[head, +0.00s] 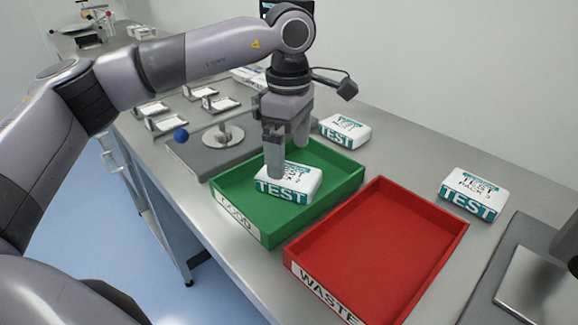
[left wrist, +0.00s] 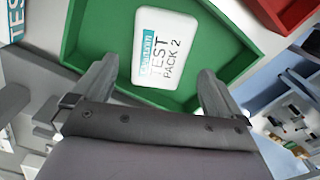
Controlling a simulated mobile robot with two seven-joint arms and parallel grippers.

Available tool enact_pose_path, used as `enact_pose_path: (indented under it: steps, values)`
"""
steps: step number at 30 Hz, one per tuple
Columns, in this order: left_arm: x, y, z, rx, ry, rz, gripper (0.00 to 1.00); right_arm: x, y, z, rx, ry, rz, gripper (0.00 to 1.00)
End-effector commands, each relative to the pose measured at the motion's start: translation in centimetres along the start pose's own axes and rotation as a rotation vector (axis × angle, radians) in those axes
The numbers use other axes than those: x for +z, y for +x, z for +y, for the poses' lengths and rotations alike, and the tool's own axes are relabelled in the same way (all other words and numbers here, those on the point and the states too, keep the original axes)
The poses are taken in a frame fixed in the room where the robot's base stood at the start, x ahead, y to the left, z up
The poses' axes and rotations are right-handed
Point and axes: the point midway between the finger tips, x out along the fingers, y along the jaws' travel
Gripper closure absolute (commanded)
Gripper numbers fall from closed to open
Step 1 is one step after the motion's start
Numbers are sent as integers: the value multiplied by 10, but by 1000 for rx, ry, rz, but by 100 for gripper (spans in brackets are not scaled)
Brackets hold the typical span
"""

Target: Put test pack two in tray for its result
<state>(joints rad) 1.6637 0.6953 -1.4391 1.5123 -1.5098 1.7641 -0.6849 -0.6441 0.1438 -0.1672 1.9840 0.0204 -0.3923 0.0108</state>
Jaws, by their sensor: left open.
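Test pack 2 (head: 287,184) is a white pack with teal bands and the word TEST. It is in the green tray (head: 240,214), whose label is partly legible as GOOD. In the left wrist view the pack (left wrist: 165,50) lies over the floor of the green tray (left wrist: 100,68). My left gripper (head: 288,160) is open above the pack, its fingers close to the pack's far side. The red tray (head: 378,240), labelled WASTE, stands to the right and is empty. My right gripper is not in view.
Test pack 3 (head: 474,194) lies right of the red tray. Another test pack (head: 345,131) lies behind the green tray. A grey plate with a round metal piece (head: 217,136) and several small stands (head: 165,122) are at left. A dark-framed device (head: 530,280) is at front right.

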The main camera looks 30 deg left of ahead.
Motion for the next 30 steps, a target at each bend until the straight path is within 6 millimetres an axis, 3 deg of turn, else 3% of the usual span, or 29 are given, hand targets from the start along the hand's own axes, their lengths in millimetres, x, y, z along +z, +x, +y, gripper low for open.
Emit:
enact_pose_path:
  steps: [3,10,30]
  values:
    - [1,-28,0,2,1,-1,0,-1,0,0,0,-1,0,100]
    - [0,-59,0,1,2,0,0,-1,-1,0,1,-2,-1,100]
    - [0,-65,0,-1,1,1,0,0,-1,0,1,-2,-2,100]
